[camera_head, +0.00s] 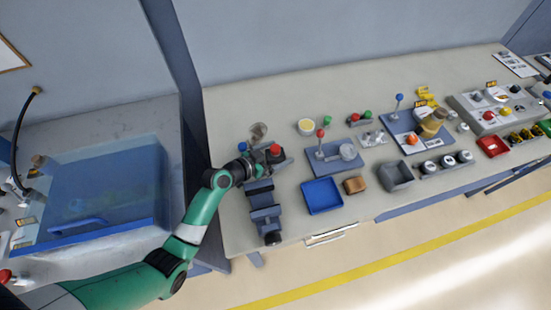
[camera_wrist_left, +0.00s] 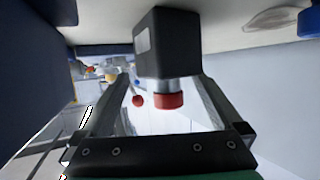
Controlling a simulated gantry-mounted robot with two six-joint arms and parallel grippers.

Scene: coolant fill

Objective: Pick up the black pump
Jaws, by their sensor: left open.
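The black pump (camera_wrist_left: 167,45) appears as a dark block with a grey neck and red cap. In the wrist view it shows upside down, standing against the pale worktop, with its red cap between the two fingers of my left gripper (camera_wrist_left: 163,85). The fingers are apart, with a gap visible on each side of the cap. In the head view my left gripper (camera_head: 263,157) is at the worktop's left end, beside the red cap (camera_head: 275,149). It hides most of the black body there. My right gripper is not in view.
A blue-grey vise (camera_head: 265,212) stands just in front of my left gripper. A clear round item (camera_head: 258,131) is close behind it. A blue tray (camera_head: 322,196) and a lever stand (camera_head: 328,158) are to the right. A blue post (camera_head: 183,75) rises at the left.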

